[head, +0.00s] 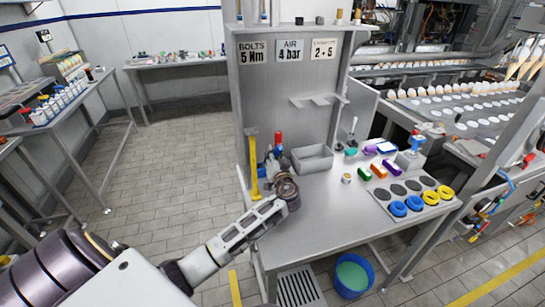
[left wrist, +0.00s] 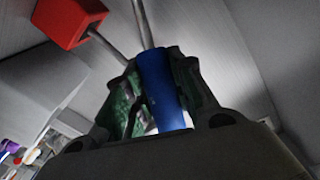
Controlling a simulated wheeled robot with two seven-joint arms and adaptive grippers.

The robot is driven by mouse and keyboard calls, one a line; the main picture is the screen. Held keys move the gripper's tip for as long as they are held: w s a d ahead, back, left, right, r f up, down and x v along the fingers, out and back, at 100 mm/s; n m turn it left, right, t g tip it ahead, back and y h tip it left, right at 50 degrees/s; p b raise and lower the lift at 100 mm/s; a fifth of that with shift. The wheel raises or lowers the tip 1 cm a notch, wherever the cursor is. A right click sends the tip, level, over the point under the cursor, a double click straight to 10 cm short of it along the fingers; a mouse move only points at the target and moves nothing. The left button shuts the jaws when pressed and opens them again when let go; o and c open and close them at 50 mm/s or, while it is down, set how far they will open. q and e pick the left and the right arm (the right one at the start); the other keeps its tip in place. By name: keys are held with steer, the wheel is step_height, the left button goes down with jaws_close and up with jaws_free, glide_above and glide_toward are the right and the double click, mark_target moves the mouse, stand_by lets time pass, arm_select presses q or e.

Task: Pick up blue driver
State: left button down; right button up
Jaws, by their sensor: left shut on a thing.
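The blue driver (left wrist: 158,85) stands out in the left wrist view, with its blue handle between the two fingers of my left gripper (left wrist: 160,105). The gripper is shut on the handle. A metal shaft runs from the handle up to the top edge of the picture, and its end is out of view. In the head view my left gripper (head: 272,166) is at the left end of the workbench (head: 330,215), near its back panel. The driver is too small and crowded there to make out clearly. My right gripper is not in view.
A grey bin (head: 313,158) sits to the right. The bench's front middle is clear.

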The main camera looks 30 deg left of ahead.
arm_select(q)
steer(key=shift+r, duration=0.45)
step_height(320, 180, up, 8)
steer(key=shift+f+b, duration=0.1)
steer(key=shift+b, duration=0.25)
steer(key=shift+r, duration=0.65)
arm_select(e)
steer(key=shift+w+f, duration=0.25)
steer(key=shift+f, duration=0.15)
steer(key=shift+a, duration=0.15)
arm_select(q)
steer(key=shift+r, duration=0.15)
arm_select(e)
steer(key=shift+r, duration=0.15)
